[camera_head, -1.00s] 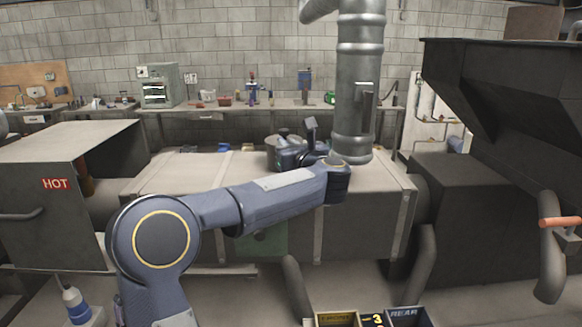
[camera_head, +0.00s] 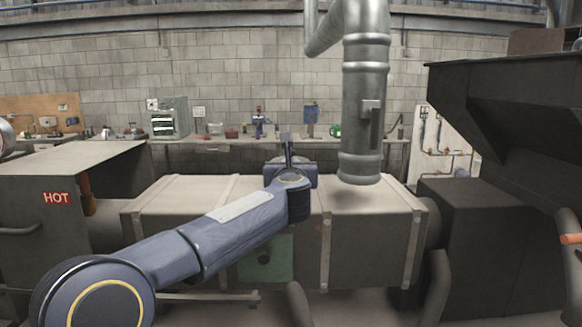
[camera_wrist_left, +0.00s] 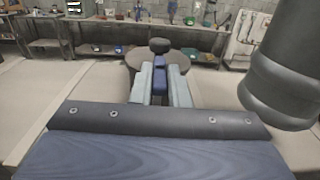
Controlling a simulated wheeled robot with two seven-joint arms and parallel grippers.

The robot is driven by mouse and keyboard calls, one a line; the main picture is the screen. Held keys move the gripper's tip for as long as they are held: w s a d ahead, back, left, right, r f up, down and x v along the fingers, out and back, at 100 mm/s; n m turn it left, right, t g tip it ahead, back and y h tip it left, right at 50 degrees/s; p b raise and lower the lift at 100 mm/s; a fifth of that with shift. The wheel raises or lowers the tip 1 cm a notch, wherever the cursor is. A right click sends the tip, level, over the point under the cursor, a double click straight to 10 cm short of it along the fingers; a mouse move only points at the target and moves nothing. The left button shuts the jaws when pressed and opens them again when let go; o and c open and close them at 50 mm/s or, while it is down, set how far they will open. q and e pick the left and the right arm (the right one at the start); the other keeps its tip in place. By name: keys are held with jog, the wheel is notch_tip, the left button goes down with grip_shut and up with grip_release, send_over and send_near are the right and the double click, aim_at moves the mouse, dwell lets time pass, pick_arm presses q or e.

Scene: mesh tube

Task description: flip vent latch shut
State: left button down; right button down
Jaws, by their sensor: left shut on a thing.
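My left gripper (camera_wrist_left: 160,76) is shut on a narrow blue lever (camera_wrist_left: 159,82) in the left wrist view. A black knob (camera_wrist_left: 160,46) stands just beyond the fingertips, over a round grey disc (camera_wrist_left: 136,62) on the long metal box. I cannot tell for sure that this lever is the vent latch. In the head view my left gripper (camera_head: 290,165) is above the box, left of the vertical pipe, and its fingertips are hidden. A dark bracket with a handle (camera_head: 371,122) is on the pipe. My right gripper is not in view.
The silver pipe (camera_head: 361,110) hangs close to the right of my gripper. The long metal box (camera_head: 375,205) lies below. A dark hooded housing (camera_head: 500,120) stands at the right, and a box marked HOT (camera_head: 60,165) at the left. A workbench (camera_head: 225,145) runs along the wall.

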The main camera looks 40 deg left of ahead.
pick_arm(q)
jog(key=c, duration=1.4)
grip_release()
jog(key=b+v, duration=0.1)
jog(key=v, duration=0.6)
jog(key=shift+s+d+b, duration=0.25)
jog(key=shift+s+b, duration=0.1)
jog(key=shift+b, duration=0.05)
